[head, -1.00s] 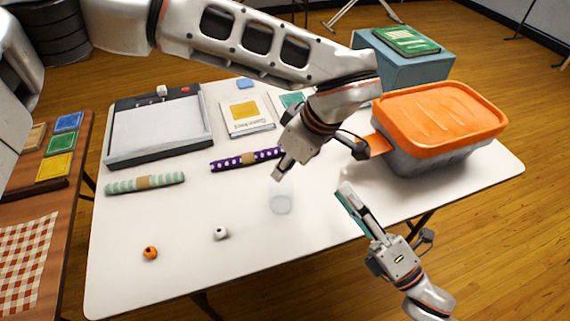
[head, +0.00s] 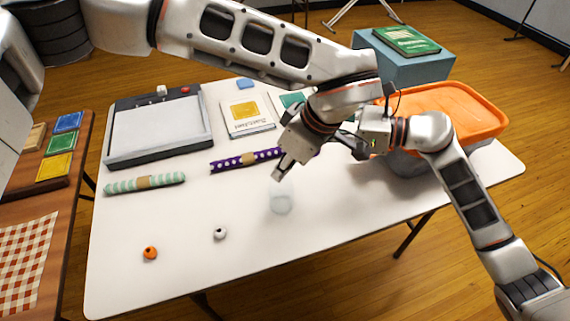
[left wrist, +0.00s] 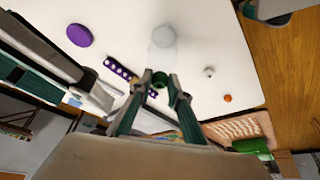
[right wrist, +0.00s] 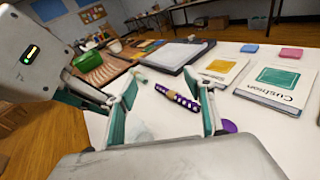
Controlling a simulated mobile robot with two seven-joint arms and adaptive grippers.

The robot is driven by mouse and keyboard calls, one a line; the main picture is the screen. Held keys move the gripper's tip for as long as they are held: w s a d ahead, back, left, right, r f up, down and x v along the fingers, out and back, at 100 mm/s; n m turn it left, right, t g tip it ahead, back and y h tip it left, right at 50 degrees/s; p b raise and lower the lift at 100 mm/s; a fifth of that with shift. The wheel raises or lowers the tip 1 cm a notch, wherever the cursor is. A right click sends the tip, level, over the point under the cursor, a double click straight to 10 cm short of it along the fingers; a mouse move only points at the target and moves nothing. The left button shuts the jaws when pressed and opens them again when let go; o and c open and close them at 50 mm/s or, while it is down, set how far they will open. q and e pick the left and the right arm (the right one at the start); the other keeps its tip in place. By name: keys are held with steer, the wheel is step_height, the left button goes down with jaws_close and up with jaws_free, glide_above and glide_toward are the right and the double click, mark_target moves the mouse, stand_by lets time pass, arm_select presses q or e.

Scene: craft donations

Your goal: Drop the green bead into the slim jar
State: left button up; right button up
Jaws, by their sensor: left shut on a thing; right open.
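The slim jar (head: 281,202) is a clear, faint cylinder standing upright on the white table. It also shows in the left wrist view (left wrist: 163,40). My left gripper (head: 279,174) is shut on the green bead (left wrist: 159,80), which sits between its fingertips. The bead is hidden in the head view. These fingertips are close above the jar; I cannot tell whether the bead is exactly over its mouth. My right gripper (right wrist: 167,112) is open and empty, close beside the left one; its fingers are mostly hidden in the head view.
An orange bead (head: 150,253) and a white bead (head: 220,233) lie near the front. A purple dotted roll (head: 230,162), a striped roll (head: 145,183) and a paper trimmer (head: 158,128) lie behind. An orange-lidded bin (head: 460,105) stands right. The front right table is clear.

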mark_target(286, 196)
steer(key=s+d+f+n+g+h, duration=0.1)
steer(key=s+f, duration=0.2)
steer(key=s+d+f+n+g+h, duration=0.1)
steer(key=s+f+n+g, duration=0.1)
steer(key=s+f, duration=0.1)
steer(key=s+d+f+n+g+h, duration=0.1)
steer(key=s+f+n+g, duration=0.1)
steer(key=s+f, duration=0.1)
steer(key=shift+f, duration=0.35)
steer(key=shift+s+a+f, duration=0.15)
steer(key=shift+a+f, duration=0.15)
steer(key=shift+a, duration=0.05)
steer(key=shift+x, duration=4.55)
steer(key=shift+s+f, duration=0.1)
steer(key=shift+c, duration=0.4)
steer(key=c, duration=0.7)
steer(key=shift+o, duration=0.2)
arm_select(q)
steer(key=shift+f, duration=0.55)
arm_select(e)
steer(key=shift+d, duration=0.1)
arm_select(q)
steer(key=shift+f, duration=0.35)
steer(key=shift+f, duration=0.4)
arm_select(e)
steer(key=shift+c, duration=0.2)
